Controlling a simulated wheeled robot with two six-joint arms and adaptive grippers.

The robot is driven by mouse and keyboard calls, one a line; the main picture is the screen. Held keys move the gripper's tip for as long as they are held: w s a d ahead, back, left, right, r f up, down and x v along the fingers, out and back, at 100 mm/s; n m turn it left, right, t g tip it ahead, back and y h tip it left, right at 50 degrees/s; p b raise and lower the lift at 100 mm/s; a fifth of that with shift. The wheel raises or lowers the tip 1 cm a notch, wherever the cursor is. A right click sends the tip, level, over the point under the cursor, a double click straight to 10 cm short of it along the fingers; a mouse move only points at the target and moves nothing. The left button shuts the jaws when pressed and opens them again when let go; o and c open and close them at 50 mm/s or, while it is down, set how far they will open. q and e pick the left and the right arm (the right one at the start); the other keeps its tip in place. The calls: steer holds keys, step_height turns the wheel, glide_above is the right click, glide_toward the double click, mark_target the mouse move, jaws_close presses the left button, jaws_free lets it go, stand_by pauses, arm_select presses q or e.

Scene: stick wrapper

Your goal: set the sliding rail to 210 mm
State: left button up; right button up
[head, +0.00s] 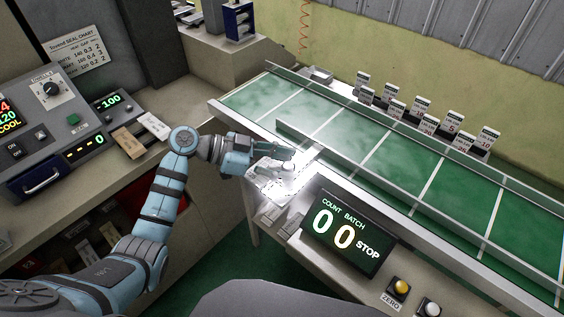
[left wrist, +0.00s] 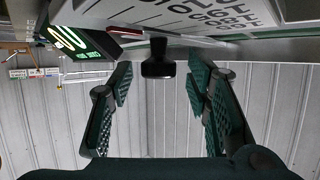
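The sliding rail (head: 400,175) is a long pale metal bar running lengthwise above the green conveyor belt (head: 340,135). Near its left end is a brightly lit pale plate (head: 262,185) at the belt's near edge. My left gripper (head: 290,156) is over this plate, its fingers pointing right. In the left wrist view, my fingers (left wrist: 158,98) are spread apart with a black knob (left wrist: 158,62) showing in the gap, not clamped. A white scale plate (left wrist: 210,18) with large dark figures shows at the top, cut off, so the setting cannot be read. My right gripper is not seen.
A count display (head: 343,232) reading 00 and STOP stands right of my gripper, with yellow (head: 398,287) and white buttons below. Several small labelled cards (head: 420,105) stand behind the belt. A control panel (head: 50,115) is at the left.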

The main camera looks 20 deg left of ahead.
arm_select(q)
steer(key=v, duration=1.2)
